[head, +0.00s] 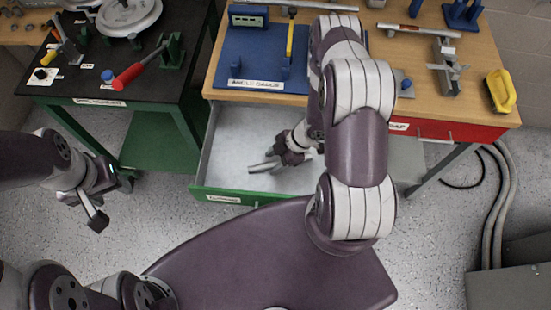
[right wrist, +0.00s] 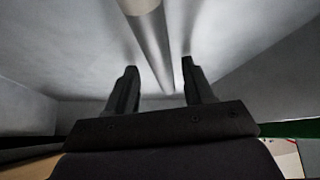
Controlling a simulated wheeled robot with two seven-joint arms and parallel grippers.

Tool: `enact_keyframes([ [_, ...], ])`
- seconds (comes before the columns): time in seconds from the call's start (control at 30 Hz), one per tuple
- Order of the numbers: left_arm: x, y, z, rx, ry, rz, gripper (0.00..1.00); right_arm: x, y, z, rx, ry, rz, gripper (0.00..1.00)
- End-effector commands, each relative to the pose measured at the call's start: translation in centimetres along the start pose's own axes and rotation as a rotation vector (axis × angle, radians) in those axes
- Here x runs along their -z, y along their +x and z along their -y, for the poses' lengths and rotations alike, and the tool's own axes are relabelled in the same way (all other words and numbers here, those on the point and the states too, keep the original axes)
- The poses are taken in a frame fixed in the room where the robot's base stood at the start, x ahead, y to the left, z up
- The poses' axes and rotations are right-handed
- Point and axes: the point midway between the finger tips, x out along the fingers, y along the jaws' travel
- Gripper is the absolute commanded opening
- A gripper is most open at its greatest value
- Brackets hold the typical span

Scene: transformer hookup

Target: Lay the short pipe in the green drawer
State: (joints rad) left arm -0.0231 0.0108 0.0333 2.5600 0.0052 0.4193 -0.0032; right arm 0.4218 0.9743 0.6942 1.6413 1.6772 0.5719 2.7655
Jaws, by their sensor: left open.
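The green drawer (head: 240,196) is pulled out below the wooden table, and its pale inside shows. My right gripper (head: 272,160) reaches down into it. In the right wrist view a grey metal pipe (right wrist: 150,38) lies inside the drawer, between the two fingers (right wrist: 159,76) and running out beyond them. A gap shows on each side of the pipe, so the fingers are open and not closed on it. The pipe's full length and far end are not clear. My left gripper (head: 97,216) is open and empty, over the floor at the left.
Another pipe (head: 420,30), a vise-like metal piece and a yellow-handled tool (head: 500,90) are at the right. A black-topped bench (head: 60,85) with a red-handled tool stands left. A red drawer (head: 460,130) is closed.

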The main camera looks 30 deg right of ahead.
Motion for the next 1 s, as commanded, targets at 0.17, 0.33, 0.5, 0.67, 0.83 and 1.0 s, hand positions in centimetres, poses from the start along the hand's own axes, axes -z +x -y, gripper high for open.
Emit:
enact_keyframes([
  [0.17,0.0,0.2,0.0,0.000,0.000,0.000,0.54,-0.4,0.3,0.3,0.007,0.001,0.011,0.55],
  [0.33,0.0,0.2,0.0,0.000,0.000,0.000,0.54,-0.4,0.2,0.3,0.007,0.001,0.011,0.55],
  [0.5,0.0,0.2,0.0,0.000,0.000,0.000,0.54,-0.3,-2.2,0.1,0.001,0.000,0.010,0.55],
  [0.67,0.0,-0.2,0.0,0.000,0.000,0.000,0.54,-0.1,-6.9,0.0,-0.004,0.000,0.007,0.55],
  [0.83,0.1,-0.7,0.0,0.000,0.000,0.000,0.54,0.2,-10.9,0.1,-0.003,-0.002,0.005,0.55],
  [1.0,0.1,-0.9,0.0,0.000,0.000,0.000,0.54,0.2,-12.5,0.2,-0.002,-0.003,0.004,0.55],
])
